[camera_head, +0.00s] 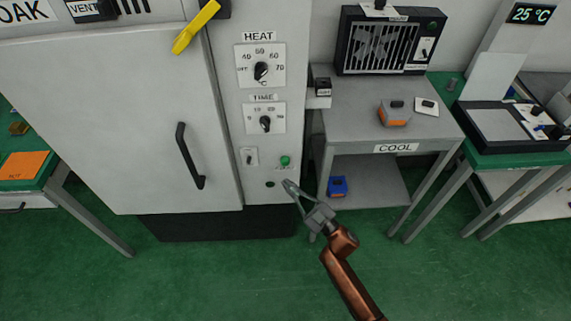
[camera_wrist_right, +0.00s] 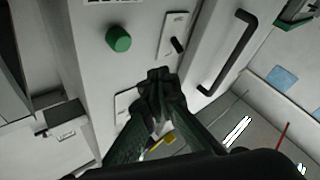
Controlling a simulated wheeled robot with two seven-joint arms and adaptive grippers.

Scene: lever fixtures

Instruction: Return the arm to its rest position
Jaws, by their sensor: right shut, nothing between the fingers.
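My right gripper (camera_head: 292,190) is in front of the lower part of the oven's control panel (camera_head: 231,121), below the green button (camera_head: 285,161). It is shut and empty. In the right wrist view the closed fingers (camera_wrist_right: 160,80) point at the white panel, with the green button (camera_wrist_right: 118,38) up and to the left and a small switch (camera_wrist_right: 178,44) up and to the right. I cannot tell whether the fingertips touch the panel. My copper-coloured right arm comes in from the bottom of the head view. My left gripper does not show.
The oven door (camera_head: 120,100) with its black handle (camera_head: 190,156) is shut. A grey table labelled COOL (camera_head: 350,110) stands to the right, with a fan heater (camera_head: 388,42) and an orange-grey block (camera_head: 394,113) on it. A blue block (camera_head: 338,187) sits on its lower shelf. Green floor is open in front.

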